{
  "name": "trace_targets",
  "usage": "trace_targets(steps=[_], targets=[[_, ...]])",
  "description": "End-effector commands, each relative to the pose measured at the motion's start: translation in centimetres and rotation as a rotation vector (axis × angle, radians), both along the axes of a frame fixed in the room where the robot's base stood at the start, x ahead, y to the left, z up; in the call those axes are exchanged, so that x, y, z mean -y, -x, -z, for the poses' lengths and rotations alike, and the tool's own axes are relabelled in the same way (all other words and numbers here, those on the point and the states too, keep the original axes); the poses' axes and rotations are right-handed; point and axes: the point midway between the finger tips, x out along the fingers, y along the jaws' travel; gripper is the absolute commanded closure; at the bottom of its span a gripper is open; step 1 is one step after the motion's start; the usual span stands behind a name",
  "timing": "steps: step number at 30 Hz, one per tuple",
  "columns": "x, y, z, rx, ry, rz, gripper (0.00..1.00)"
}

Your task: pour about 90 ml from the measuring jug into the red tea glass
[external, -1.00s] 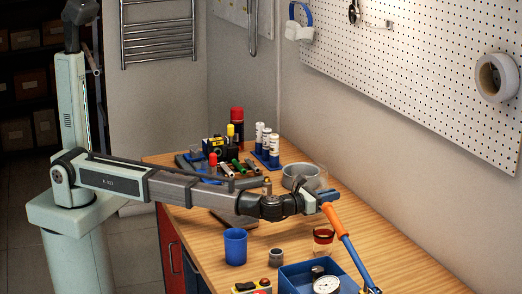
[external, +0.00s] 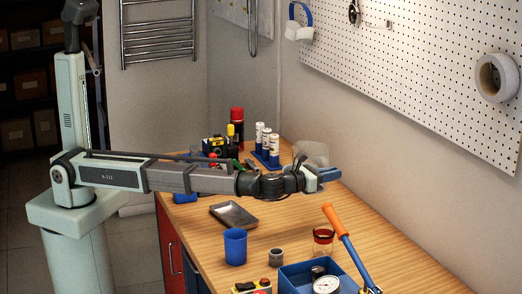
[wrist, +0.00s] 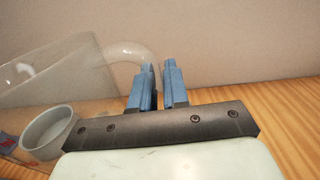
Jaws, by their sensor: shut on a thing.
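My gripper (external: 328,176) is above the far right part of the workbench. In the wrist view its blue fingers (wrist: 158,85) are shut on the handle of the clear measuring jug (wrist: 60,85). The jug body fills the left of that view. In the external view the jug (external: 313,152) shows behind my wrist, raised off the bench and partly hidden. I cannot tell its liquid level. The red tea glass (external: 323,241), clear with a red band, stands upright on the bench, nearer the camera than my gripper and apart from it.
A dial gauge (external: 326,284) sits in the tray. A grey fitting (external: 276,255), a blue cup (external: 235,246) and a dark shallow tray (external: 233,214) stand left.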

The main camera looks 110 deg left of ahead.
Motion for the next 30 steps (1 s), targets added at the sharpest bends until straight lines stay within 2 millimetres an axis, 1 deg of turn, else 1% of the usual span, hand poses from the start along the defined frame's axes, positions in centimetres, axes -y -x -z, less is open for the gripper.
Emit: trace_targets(steps=[5,8,12,17,22,30], targets=[[0.0,0.0,-2.6,0.002,-0.002,0.0,1.0],[0.0,-0.1,-4.8,0.003,-0.002,0.0,1.0],[0.0,-0.1,-8.2,0.003,-0.002,0.0,1.0],[0.0,-0.1,-11.6,0.003,-0.002,0.0,1.0],[0.0,-0.1,-14.0,0.001,-0.003,0.001,1.0],[0.0,0.0,-16.3,0.001,-0.002,0.0,1.0]])
